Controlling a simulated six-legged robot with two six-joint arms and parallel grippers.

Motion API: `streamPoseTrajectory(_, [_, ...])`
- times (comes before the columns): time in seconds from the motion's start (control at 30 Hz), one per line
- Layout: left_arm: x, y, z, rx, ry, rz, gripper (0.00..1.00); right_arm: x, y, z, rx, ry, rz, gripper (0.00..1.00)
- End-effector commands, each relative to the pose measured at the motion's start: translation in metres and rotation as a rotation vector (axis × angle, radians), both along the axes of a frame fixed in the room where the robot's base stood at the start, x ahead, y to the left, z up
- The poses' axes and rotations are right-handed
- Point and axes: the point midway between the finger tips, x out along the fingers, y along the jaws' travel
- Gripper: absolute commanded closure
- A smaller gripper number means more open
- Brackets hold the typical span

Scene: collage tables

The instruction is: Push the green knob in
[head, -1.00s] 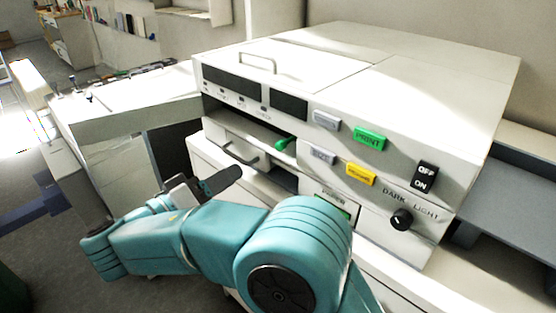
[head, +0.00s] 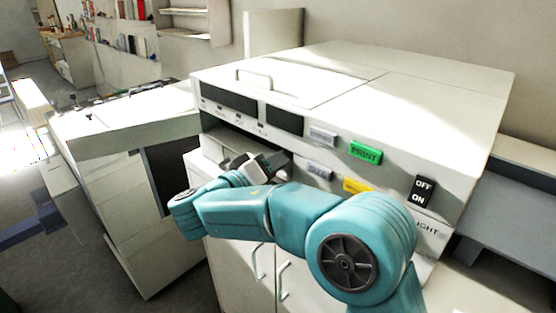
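The white copier-like machine (head: 440,130) stands on a white cabinet. The green knob, in the open slot on its front, is hidden now behind my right gripper. My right gripper (head: 276,162) is at the slot, its dark fingers near the knob's place. I cannot tell whether it touches the knob, or whether its fingers are open or shut. My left gripper is not in view.
A green PRINT button (head: 365,153), a yellow button (head: 356,186) and an OFF/ON switch (head: 423,190) are on the machine's front. Another white machine (head: 120,125) stands at left. Cabinet doors (head: 240,255) are below. Grey floor (head: 75,265) is free at lower left.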

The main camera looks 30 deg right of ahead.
Motion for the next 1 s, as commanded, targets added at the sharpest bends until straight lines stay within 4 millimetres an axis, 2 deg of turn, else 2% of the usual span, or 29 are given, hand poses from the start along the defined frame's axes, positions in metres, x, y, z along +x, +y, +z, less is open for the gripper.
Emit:
streamPoseTrajectory(0.17, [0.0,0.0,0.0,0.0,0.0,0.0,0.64,0.0,0.0,0.0,-0.001,0.0,0.001,0.67])
streamPoseTrajectory(0.3, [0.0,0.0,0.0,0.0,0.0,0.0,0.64,0.0,0.0,0.0,0.0,0.0,0.001,1.0])
streamPoseTrajectory(0.53, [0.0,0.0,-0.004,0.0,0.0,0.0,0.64,0.002,-0.005,-0.002,0.002,-0.001,-0.002,1.0])
streamPoseTrajectory(0.77, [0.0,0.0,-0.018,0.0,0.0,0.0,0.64,0.011,-0.035,-0.003,0.001,-0.001,-0.002,1.0])
streamPoseTrajectory(1.0, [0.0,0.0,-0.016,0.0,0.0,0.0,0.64,0.012,-0.035,0.0,0.0,0.0,0.0,1.0])
